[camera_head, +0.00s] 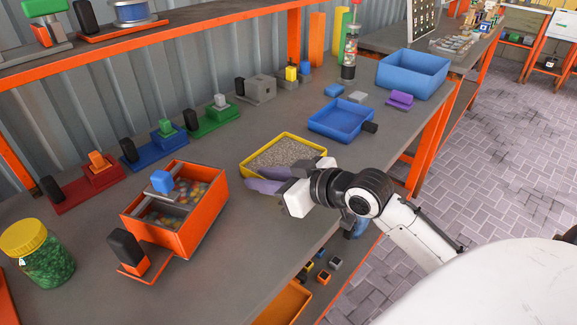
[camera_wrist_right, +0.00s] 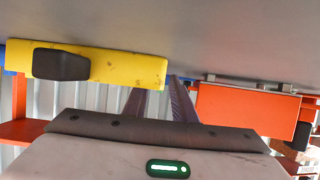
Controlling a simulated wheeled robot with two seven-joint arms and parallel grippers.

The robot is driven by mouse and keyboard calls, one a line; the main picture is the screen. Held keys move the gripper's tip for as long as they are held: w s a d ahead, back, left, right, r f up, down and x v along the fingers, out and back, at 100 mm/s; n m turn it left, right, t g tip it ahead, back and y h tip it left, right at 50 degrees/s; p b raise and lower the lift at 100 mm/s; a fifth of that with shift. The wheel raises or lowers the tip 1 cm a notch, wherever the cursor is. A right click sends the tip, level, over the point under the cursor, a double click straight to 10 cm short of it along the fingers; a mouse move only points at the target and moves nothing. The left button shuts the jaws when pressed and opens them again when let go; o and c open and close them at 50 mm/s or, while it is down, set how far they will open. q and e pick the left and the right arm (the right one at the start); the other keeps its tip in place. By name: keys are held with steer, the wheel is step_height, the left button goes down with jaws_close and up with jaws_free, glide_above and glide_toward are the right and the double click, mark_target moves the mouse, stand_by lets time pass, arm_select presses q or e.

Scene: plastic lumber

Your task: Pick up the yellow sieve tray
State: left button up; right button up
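The yellow sieve tray (camera_head: 244,167) lies on the grey workbench in the head view, filled with grey-beige granules. My right gripper (camera_head: 254,180) is at its near side, with purple fingers slightly spread and nothing seen between them. The gripper and wrist hide the tray's near right part. In the right wrist view, the tray's yellow side (camera_wrist_right: 130,68) and its black handle (camera_wrist_right: 60,65) are at upper left. The right gripper's fingers (camera_wrist_right: 168,98) point up just right of the handle, apart from it. My left gripper is not in view.
An orange box (camera_head: 173,222) with coloured pieces stands left of the tray; it also shows in the right wrist view (camera_wrist_right: 245,110). A blue tray (camera_head: 341,120) lies beyond to the right. A green-filled jar (camera_head: 45,262) stands at left. The bench between the jar and gripper is partly clear.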

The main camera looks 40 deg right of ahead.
steer(key=shift+c, duration=0.2)
jaws_close()
steer(key=shift+r, duration=0.1)
